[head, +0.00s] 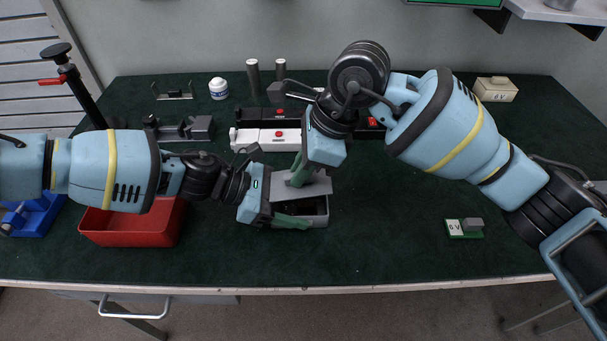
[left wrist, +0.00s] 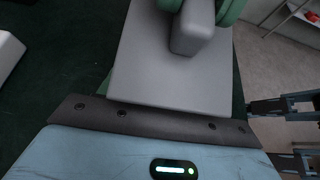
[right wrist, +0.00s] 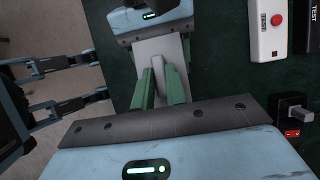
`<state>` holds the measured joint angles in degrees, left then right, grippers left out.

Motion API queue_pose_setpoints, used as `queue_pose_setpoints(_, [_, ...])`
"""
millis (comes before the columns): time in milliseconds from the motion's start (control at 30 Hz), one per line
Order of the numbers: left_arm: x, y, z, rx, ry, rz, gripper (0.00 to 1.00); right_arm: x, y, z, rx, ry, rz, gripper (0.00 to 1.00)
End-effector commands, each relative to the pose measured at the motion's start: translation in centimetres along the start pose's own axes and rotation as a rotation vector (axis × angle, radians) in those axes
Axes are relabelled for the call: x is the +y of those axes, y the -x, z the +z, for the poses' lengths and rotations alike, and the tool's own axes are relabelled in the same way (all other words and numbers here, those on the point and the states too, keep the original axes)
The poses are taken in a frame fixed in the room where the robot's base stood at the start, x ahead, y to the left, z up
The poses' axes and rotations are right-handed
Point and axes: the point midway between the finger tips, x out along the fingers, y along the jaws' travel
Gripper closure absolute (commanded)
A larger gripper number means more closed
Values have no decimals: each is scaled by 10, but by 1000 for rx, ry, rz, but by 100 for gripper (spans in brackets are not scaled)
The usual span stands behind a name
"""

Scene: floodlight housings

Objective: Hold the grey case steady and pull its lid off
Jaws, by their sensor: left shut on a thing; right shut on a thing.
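The grey case (head: 318,219) stands on the green mat near the middle of the table. Its front part shows open below the lid's edge. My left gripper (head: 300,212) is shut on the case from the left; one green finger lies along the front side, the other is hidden. The grey lid (head: 318,187) is above the case, slightly tilted, and covers its back part. The lid also shows in the left wrist view (left wrist: 165,75) and right wrist view (right wrist: 147,50). My right gripper (head: 299,174) is shut on the lid's raised grip (right wrist: 158,72) from above.
A red bin (head: 130,228) and a blue bin (head: 38,215) are at the left. Behind the case are a white box with a red button (head: 280,138) and grey cylinders (head: 253,75). A small green board (head: 463,228) lies right. The mat between is clear.

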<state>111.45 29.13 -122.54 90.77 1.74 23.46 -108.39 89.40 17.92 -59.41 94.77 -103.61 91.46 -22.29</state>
Motion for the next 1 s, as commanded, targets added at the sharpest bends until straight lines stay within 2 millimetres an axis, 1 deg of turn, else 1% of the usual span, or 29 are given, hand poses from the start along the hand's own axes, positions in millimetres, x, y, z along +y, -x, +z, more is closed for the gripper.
queue_pose_setpoints(167, [-3,-2,-1,0,2,-7,62,0,-1,-1,5,-2,3,100])
queue_pose_setpoints(200, [-3,-2,-1,0,2,-7,35,0,-2,-2,6,-2,3,100])
queue_pose_setpoints(300, [-3,-2,-1,0,2,-7,22,0,-2,-2,8,-3,3,100])
queue_pose_setpoints(400, [-2,-1,0,-1,1,-6,11,0,-2,-3,9,-3,4,100])
queue_pose_setpoints(633, [-1,-1,0,-1,0,-4,11,0,-2,-3,10,-4,4,100])
queue_pose_setpoints(767, [-1,5,0,-2,1,-3,11,0,-3,-3,11,-4,4,100])
queue_pose_setpoints(867, [0,18,0,-2,0,0,11,0,-3,-3,11,-4,4,100])
queue_pose_setpoints(1000, [0,44,0,-2,0,1,11,0,-3,-3,11,-4,4,100])
